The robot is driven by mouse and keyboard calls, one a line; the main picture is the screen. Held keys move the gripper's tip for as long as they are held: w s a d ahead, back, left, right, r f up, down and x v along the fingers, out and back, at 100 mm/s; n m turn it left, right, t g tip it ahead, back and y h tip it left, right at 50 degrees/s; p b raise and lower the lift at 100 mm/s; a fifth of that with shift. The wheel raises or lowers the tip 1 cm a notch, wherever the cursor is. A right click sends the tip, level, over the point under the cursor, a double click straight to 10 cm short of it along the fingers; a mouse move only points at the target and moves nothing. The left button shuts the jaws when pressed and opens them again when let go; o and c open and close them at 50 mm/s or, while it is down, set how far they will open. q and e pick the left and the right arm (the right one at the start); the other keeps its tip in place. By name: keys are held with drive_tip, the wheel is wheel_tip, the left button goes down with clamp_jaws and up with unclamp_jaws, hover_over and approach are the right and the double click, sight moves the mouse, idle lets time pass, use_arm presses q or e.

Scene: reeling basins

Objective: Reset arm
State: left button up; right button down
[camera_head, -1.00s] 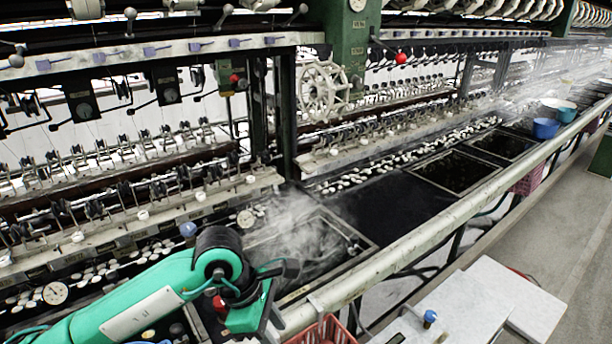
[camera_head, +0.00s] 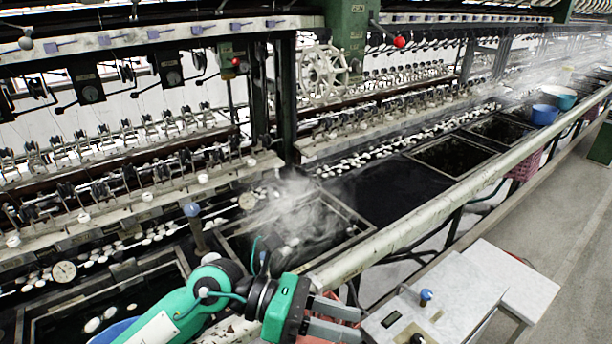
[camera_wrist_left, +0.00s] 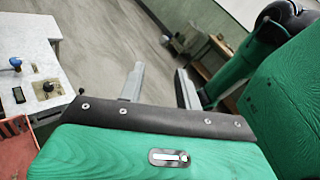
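My left arm is green with black joints and comes in from the bottom left of the head view. My left gripper (camera_head: 350,322) is at the bottom middle, in front of the long pale rail, with its grey fingers pointing right. The fingers are apart and nothing is between them. In the left wrist view the same gripper (camera_wrist_left: 160,88) shows two separate fingers above the floor, with no object held. My right gripper is in neither view.
A white table (camera_head: 455,300) with a blue knob (camera_head: 426,295) stands right of the left gripper. A steaming basin (camera_head: 300,235) lies behind the pale rail (camera_head: 400,235). A red basket (camera_wrist_left: 15,150) shows in the wrist view.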

use_arm(q)
wheel_tip(320, 180, up, 6)
drive_tip(key=n+t+h, duration=0.2)
drive_tip(key=n+h, duration=0.3)
drive_tip(key=w+a+r+n+t+y, duration=0.1)
drive_tip(key=w+a+n+t, duration=0.35)
drive_tip(key=n+t, duration=0.55)
drive_tip(key=w+a+r+n+t+y, duration=0.1)
drive_tip(key=w+a+n+t, duration=0.35)
drive_tip(key=n+t, duration=0.5)
drive_tip(key=w+a+f+n+y, duration=0.1)
drive_tip(key=a+f+n+y, duration=1.4)
drive_tip(key=n+y, duration=0.4)
drive_tip(key=s+a+f+n+g, duration=0.25)
drive_tip(key=s+f+g, duration=0.45)
drive_tip(key=s+f, duration=0.4)
drive_tip(key=s+a+f+n+g, duration=0.2)
drive_tip(key=s+f+n+g, duration=0.2)
drive_tip(key=s+f+g, duration=0.5)
wheel_tip(320, 180, down, 32)
drive_tip(key=s, duration=0.2)
drive_tip(key=s+a+f+g, duration=0.1)
drive_tip(key=s+a+f, duration=0.1)
drive_tip(key=s+f, duration=1.7)
drive_tip(key=shift+a+f, duration=0.35)
drive_tip(key=shift+a, duration=0.05)
